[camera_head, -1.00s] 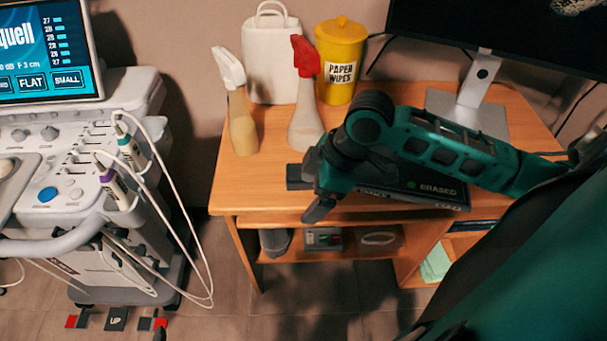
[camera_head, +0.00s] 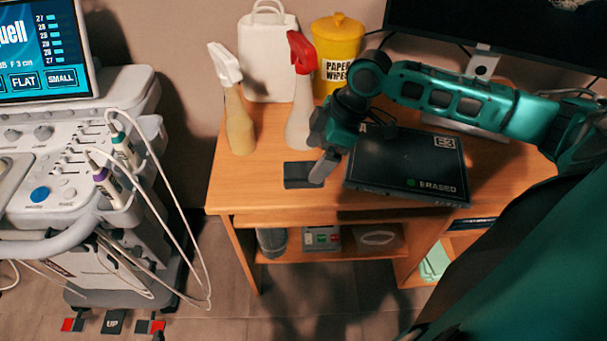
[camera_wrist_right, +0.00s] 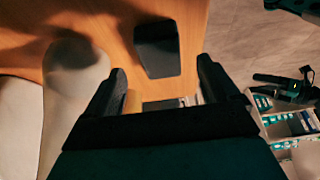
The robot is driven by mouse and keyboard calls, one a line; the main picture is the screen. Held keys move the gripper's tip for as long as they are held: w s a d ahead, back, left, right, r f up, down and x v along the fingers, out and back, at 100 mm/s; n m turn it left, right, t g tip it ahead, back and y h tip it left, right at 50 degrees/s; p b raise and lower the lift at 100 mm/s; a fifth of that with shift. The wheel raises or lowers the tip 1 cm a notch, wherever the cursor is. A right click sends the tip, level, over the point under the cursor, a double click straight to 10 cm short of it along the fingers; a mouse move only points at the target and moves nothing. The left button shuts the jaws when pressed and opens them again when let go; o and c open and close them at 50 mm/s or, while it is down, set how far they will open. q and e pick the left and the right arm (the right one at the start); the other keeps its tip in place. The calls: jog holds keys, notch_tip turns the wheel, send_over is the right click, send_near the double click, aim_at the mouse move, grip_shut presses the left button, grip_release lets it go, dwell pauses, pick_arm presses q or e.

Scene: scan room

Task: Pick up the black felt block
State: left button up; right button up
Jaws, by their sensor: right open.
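The black felt block (camera_head: 304,174) lies flat on the wooden desk near its front left edge, left of a black flat box. In the right wrist view it is the dark block (camera_wrist_right: 157,48), ahead of the fingertips and roughly centred between them. My right gripper (camera_head: 323,165) is just above the block's right end, and a finger hides part of that end in the head view. In the wrist view my right gripper (camera_wrist_right: 160,70) has its fingers apart with nothing held between them. My left gripper is not in view.
A black box marked ERASED (camera_head: 405,165) lies right of the block. A yellow-filled spray bottle (camera_head: 240,128), a red-topped spray bottle (camera_head: 299,122) and a yellow wipes tub (camera_head: 336,45) stand behind. An ultrasound cart (camera_head: 100,200) stands left of the desk.

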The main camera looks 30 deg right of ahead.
aim_at(306, 170)
jog(key=x, duration=0.4)
jog(key=shift+w+a+f+b, duration=0.1)
jog(key=shift+a+f+b, duration=0.15)
jog(key=shift+b, duration=0.15)
jog(key=shift+f, duration=0.25)
jog(key=c, duration=1.1)
jog(key=shift+c, duration=0.2)
jog(key=shift+r, duration=0.1)
